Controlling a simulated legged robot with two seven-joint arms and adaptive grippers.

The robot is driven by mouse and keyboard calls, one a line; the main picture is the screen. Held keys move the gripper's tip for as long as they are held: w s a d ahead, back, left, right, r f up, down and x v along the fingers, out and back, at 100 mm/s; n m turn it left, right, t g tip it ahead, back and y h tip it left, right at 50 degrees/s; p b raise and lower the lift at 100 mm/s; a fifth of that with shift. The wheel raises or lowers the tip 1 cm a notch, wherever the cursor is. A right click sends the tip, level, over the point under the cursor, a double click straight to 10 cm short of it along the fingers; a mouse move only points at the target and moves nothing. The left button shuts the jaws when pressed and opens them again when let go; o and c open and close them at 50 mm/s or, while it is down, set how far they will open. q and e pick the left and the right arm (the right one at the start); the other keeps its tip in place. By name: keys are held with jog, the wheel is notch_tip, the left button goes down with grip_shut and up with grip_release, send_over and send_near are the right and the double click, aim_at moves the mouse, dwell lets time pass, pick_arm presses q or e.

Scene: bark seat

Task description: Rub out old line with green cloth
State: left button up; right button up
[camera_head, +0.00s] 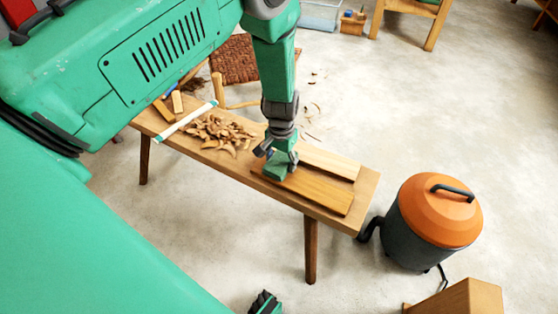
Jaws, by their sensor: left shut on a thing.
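My left gripper (279,152) reaches down from above onto the bench and is shut on a green cloth (275,169). The cloth is bunched under the fingers and appears to rest on the left end of a brown board (318,190). The board lies flat along the front edge of the wooden bench (369,185). I cannot make out a line on the board; the cloth and gripper cover its left end.
Wood shavings (222,132) and a pale stick with teal ends (187,120) lie left of the cloth. A lighter board (328,161) lies behind the brown one. An orange-lidded vacuum (432,212) stands right of the bench. A woven seat (234,60) is behind.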

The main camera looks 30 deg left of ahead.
aim_at(278, 169)
pick_arm(q)
jog(key=shift+d, duration=0.75)
jog(key=shift+a+f, duration=0.35)
jog(key=shift+a, duration=0.4)
jog(key=shift+s+a, duration=0.1)
jog(key=shift+s, duration=0.15)
jog(key=shift+s+p, duration=0.35)
jog(key=shift+p, duration=0.05)
jog(key=shift+s+d+r+p, duration=0.25)
jog(key=shift+s+d+p, duration=0.4)
jog(key=shift+s+d, duration=0.1)
jog(key=shift+s, duration=0.15)
jog(key=shift+a, duration=0.1)
pick_arm(e)
jog(key=shift+d+r, duration=0.6)
jog(key=shift+r, duration=0.3)
